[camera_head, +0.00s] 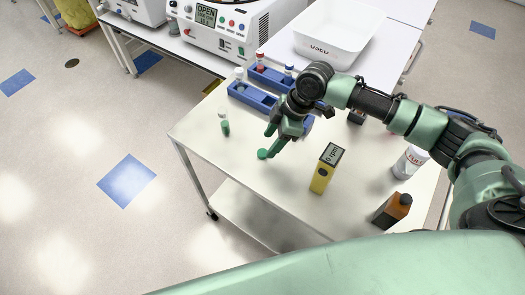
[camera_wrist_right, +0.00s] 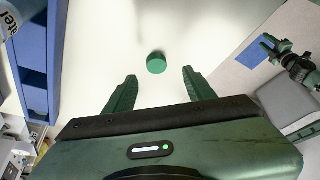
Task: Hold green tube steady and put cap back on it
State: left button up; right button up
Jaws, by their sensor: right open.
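The green tube (camera_head: 225,127) stands on the left part of the white table in the head view, green below with a pale top. A round green cap (camera_head: 262,154) lies on the table to its lower right; it also shows in the right wrist view (camera_wrist_right: 156,63). My right gripper (camera_head: 270,143) is open and empty above the table, close to the cap. In the right wrist view the cap lies just ahead of the open fingertips (camera_wrist_right: 159,76).
Blue racks (camera_head: 252,97) with several tubes stand at the table's back. A yellow device (camera_head: 322,177), a white bottle (camera_head: 409,163) and a brown bottle (camera_head: 391,211) stand to the right. A white bin (camera_head: 330,38) and a centrifuge (camera_head: 222,25) are behind. The table's front left is clear.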

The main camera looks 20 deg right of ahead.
aim_at(263, 153)
jog(key=shift+s+r, duration=0.1)
jog(key=shift+a, duration=0.1)
jog(key=x, duration=0.1)
jog(key=p+x, duration=0.1)
jog(key=x, duration=0.1)
jog(key=p+x, duration=0.1)
jog(key=shift+w+d+f, duration=0.25)
jog(key=shift+w+f, duration=0.1)
jog(key=shift+f, duration=0.05)
jog(key=shift+a+f, duration=0.15)
jog(key=shift+f, duration=0.1)
pick_arm(q)
jog(key=shift+w+r, duration=0.2)
jog(key=shift+r, duration=0.3)
jog(key=shift+w+r, duration=0.15)
jog(key=shift+r, duration=0.35)
jog(key=shift+d, duration=0.1)
pick_arm(e)
grip_shut()
